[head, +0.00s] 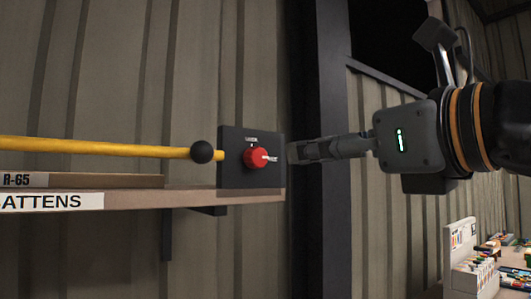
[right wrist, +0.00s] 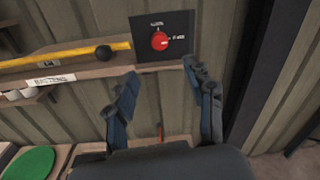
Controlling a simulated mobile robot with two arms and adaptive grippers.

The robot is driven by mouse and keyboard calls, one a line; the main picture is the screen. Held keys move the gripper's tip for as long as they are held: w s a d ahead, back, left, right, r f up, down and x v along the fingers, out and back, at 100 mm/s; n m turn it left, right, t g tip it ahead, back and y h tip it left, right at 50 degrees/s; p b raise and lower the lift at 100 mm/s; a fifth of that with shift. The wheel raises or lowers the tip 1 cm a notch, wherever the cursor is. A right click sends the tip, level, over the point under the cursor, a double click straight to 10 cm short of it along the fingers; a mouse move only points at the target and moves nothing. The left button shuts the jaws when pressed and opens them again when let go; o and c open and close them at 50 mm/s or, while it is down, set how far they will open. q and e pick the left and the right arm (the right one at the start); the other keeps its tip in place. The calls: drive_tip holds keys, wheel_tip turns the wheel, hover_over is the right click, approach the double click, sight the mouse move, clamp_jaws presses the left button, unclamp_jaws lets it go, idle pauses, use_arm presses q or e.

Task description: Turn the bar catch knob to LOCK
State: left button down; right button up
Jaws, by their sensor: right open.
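The bar catch knob (head: 255,157) is a round red knob with a pale pointer mark, on a dark square plate (head: 232,172) on the wall. In the head view the pointer mark faces right, and small lettering too small to read sits above the knob. The knob also shows in the right wrist view (right wrist: 159,41), beyond the fingers. My right gripper (head: 293,153) is just right of the plate, apart from the knob. In the right wrist view its two fingers (right wrist: 165,75) are spread with nothing between them. My left gripper is not in view.
A yellow bar (head: 110,148) with a black ball end (head: 202,152) runs left of the plate. Below is a wooden shelf (head: 150,200) with labels. A dark post (head: 335,220) stands behind my right gripper. A bench with small coloured items (head: 490,275) is at lower right.

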sight(260, 158)
drive_tip(key=p+x, duration=0.4)
drive_tip(key=x, duration=0.7)
drive_tip(key=shift+w+a+r+p, duration=0.1)
drive_tip(key=shift+w+a+p, duration=0.05)
drive_tip(key=shift+a+p, duration=0.15)
drive_tip(key=shift+w+a, duration=0.35)
drive_tip(key=shift+w, duration=0.25)
drive_tip(key=shift+c, duration=0.4)
clamp_jaws()
